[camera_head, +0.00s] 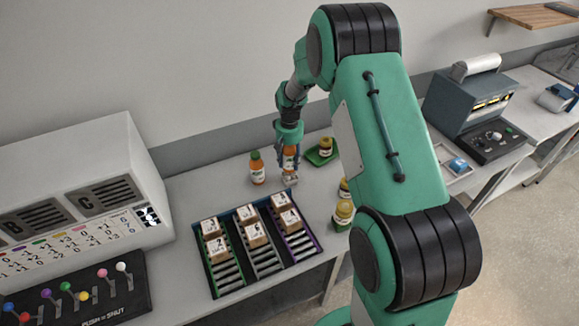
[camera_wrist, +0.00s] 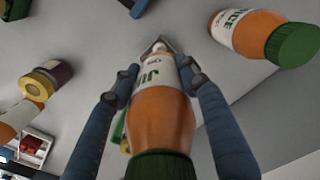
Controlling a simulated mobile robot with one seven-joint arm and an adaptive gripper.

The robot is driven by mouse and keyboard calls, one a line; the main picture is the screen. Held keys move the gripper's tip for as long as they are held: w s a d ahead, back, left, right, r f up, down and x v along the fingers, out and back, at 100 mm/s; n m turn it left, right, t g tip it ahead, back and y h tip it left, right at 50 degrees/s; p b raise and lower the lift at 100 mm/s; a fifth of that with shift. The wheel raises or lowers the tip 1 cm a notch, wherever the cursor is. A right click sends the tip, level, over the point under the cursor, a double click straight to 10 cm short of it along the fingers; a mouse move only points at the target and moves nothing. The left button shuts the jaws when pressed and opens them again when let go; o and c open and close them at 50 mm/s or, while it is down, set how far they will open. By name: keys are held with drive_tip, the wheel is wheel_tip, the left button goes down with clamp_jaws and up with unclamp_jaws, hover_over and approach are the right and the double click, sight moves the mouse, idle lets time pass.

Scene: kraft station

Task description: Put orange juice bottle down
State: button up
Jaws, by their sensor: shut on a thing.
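My gripper (camera_wrist: 162,95) is shut on an orange juice bottle (camera_wrist: 160,120) with a dark green cap and a white label. In the head view this held bottle (camera_head: 289,158) is partly hidden by my gripper (camera_head: 289,160), low over or at the grey table (camera_head: 200,184); I cannot tell whether it touches. A second orange juice bottle (camera_head: 257,168) with a green cap stands upright on the table just left of the held one. It also shows in the wrist view (camera_wrist: 240,30), apart from my fingers.
A green tray (camera_head: 313,158) with a yellow-lidded jar (camera_head: 326,147) lies right of my gripper. A rack (camera_head: 217,282) with several numbered boxes is in front. More jars (camera_head: 344,211) stand at the right by my arm. A lever console (camera_head: 85,290) is at left.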

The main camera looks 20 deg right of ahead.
sight(289, 154)
drive_tip(key=shift+f, duration=1.7)
drive_tip(key=shift+f, duration=0.15)
drive_tip(key=o, duration=1.4)
drive_tip(key=shift+o, duration=0.2)
wheel_tip(289, 154, up, 12)
drive_tip(key=shift+r, duration=0.15)
